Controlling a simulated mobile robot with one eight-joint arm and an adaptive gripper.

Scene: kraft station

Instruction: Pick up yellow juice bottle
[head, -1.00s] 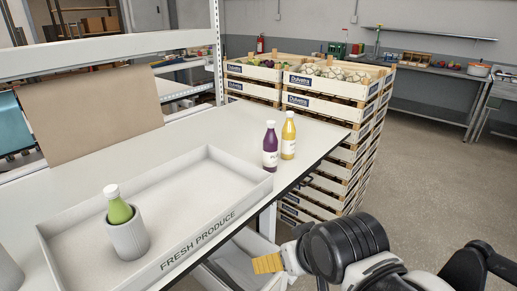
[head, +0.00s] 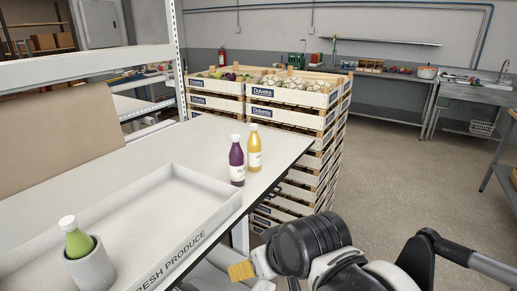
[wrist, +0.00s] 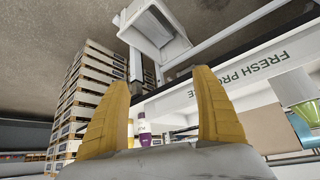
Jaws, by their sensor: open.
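The yellow juice bottle (head: 254,149) has a white cap and label and stands upright on the white table (head: 196,142), near its right edge. A purple bottle (head: 237,163) stands close beside it, to the left and nearer to me. In the wrist view the purple bottle (wrist: 144,134) shows low between the fingers, and a sliver of the yellow bottle (wrist: 130,130) shows beside the left finger. My gripper (wrist: 164,108) is open and empty. In the head view one yellow fingertip (head: 241,271) shows below the table edge, to the front of the bottles.
A white tray (head: 176,254) marked FRESH PRODUCE lies on the table. In it a green bottle (head: 77,242) sits in a grey ribbed cup (head: 92,268). Stacked crates (head: 290,118) stand just behind the table's right end. The floor (head: 410,175) to the right is open.

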